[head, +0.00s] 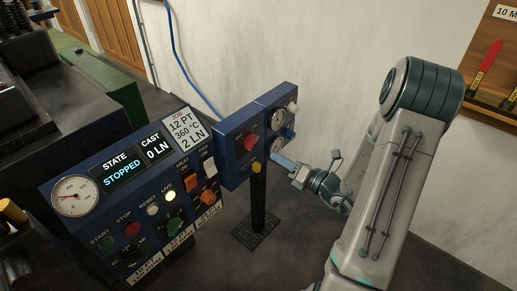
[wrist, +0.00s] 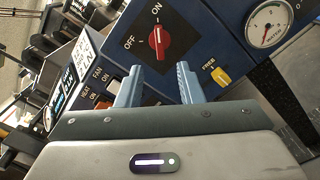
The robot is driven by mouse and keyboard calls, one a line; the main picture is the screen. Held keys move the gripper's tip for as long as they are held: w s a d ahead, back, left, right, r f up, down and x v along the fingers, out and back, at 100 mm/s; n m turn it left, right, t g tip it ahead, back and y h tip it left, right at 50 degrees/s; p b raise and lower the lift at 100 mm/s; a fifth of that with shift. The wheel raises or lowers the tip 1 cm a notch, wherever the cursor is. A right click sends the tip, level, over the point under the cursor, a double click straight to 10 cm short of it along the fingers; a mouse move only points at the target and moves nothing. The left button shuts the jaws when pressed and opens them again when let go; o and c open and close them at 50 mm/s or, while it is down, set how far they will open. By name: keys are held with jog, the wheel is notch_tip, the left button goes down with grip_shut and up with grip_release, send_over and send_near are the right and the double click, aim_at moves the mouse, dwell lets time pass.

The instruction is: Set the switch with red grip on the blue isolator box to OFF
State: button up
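The blue isolator box (head: 232,170) stands on a dark post in the head view. Its red-grip switch (head: 250,143) is on the front face. In the wrist view the red grip (wrist: 159,42) is upright in the picture, its upper end towards the ON label (wrist: 157,8). The OFF label (wrist: 130,42) is to its left. My gripper (wrist: 159,68) is open, its two blue fingers spread below the red grip, apparently not touching it. In the head view my gripper (head: 273,157) is just right of the switch, in front of the box.
A yellow FREE knob (wrist: 222,75) and a water gauge (wrist: 271,25) are right of the switch in the wrist view. The caster's control panel (head: 100,215) with buttons and an orange switch (head: 210,167) is close on the left. The wall is behind.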

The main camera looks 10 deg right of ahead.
aim_at(251, 142)
jog(key=b+x, duration=0.1)
jog(key=x, duration=0.8)
jog(key=shift+a, duration=0.1)
grip_shut()
